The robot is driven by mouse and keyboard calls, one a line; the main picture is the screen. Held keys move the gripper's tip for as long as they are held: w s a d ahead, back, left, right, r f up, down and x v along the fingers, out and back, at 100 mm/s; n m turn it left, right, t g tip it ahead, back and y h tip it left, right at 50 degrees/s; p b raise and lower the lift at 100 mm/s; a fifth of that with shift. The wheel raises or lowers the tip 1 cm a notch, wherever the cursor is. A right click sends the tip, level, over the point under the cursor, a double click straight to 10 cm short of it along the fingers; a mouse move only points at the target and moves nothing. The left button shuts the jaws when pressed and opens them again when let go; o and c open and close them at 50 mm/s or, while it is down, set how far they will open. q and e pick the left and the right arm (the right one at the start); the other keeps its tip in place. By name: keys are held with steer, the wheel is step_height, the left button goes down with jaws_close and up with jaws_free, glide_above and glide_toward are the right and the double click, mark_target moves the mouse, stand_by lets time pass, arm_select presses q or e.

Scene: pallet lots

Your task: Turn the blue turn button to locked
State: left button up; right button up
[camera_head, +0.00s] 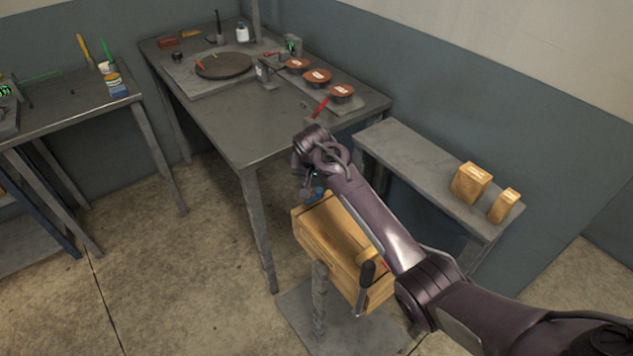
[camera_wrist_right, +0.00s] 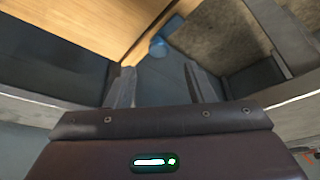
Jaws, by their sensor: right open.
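The blue turn button (camera_head: 316,195) sits at the top edge of a wooden box (camera_head: 335,240), partly hidden by my right gripper. In the right wrist view the blue button (camera_wrist_right: 158,46) lies against the wood, just past the fingertips and roughly centred between them. My right gripper (camera_head: 308,178) is over the box's far top edge, pointing down at the button. In the wrist view its two fingers (camera_wrist_right: 160,78) stand apart with nothing between them. Whether they touch the button cannot be told. My left gripper is not in view.
The box stands on a post and floor plate (camera_head: 290,312); a dark handle (camera_head: 367,272) is on its near side. A grey workbench (camera_head: 225,122) with reels is behind, and a shelf (camera_head: 415,165) with two wooden blocks (camera_head: 470,183) is at right. Floor at left is clear.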

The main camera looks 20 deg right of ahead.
mark_target(319, 190)
steer(key=x, duration=0.2)
steer(key=shift+s+d+f, duration=0.1)
steer(key=shift+d+f, duration=0.1)
steer(key=shift+f, duration=0.1)
steer(key=shift+x, duration=1.25)
steer(key=shift+w+a+f, duration=0.1)
steer(key=shift+w+f, duration=0.1)
steer(key=shift+w, duration=0.1)
steer(key=shift+f, duration=0.15)
steer(key=c, duration=1)
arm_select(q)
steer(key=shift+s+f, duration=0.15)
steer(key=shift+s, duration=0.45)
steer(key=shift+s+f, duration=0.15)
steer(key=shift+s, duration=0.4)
